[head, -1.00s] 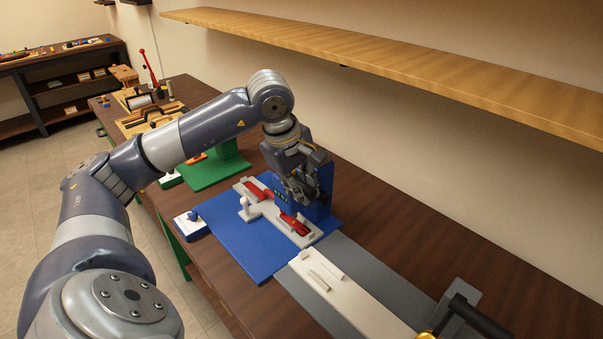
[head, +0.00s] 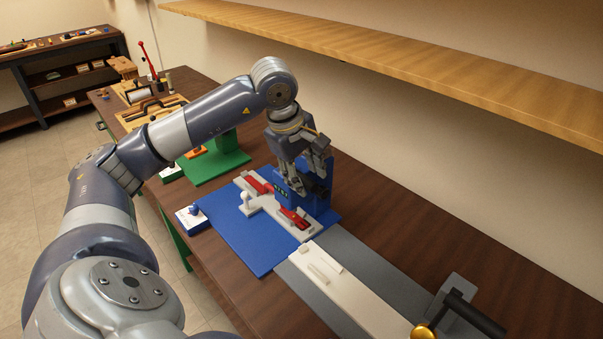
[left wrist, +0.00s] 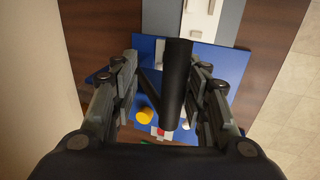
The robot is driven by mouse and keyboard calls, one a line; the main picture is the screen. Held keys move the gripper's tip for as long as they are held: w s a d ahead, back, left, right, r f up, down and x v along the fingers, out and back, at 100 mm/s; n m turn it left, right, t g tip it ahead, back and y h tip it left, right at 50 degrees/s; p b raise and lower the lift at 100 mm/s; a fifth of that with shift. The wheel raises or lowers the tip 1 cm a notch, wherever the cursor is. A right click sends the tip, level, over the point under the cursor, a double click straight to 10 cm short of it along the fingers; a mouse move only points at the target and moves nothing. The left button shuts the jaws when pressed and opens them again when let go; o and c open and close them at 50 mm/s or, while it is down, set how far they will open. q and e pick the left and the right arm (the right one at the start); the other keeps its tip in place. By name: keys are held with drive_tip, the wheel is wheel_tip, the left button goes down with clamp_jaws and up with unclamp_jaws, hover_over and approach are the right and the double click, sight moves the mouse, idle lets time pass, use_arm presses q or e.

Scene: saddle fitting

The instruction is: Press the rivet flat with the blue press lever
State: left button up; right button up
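The blue press (head: 318,190) stands at the back of a blue base plate (head: 254,254). My left gripper (head: 303,190) is in front of and over the press and hides part of it. In the left wrist view its fingers (left wrist: 167,85) are spread apart. A thick black bar (left wrist: 175,85), apparently the press lever's handle, shows between them with gaps on both sides. A white fixture (head: 277,217) with red clamps (head: 294,217) lies on the blue plate (left wrist: 228,62). I cannot make out the rivet. My right gripper is not in view.
A grey strip with a white rail (head: 345,296) lies to the right. A black handle with a gold knob (head: 422,333) is at the lower right. A green station (head: 215,165) stands to the left. A wooden shelf (head: 390,50) runs above the table.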

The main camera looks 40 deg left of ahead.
use_arm(q)
drive_tip(key=shift+s+f, duration=0.15)
drive_tip(key=shift+f, duration=0.05)
drive_tip(key=shift+r, duration=0.1)
drive_tip(key=shift+p+v, duration=1.6)
drive_tip(key=shift+v, duration=1.35)
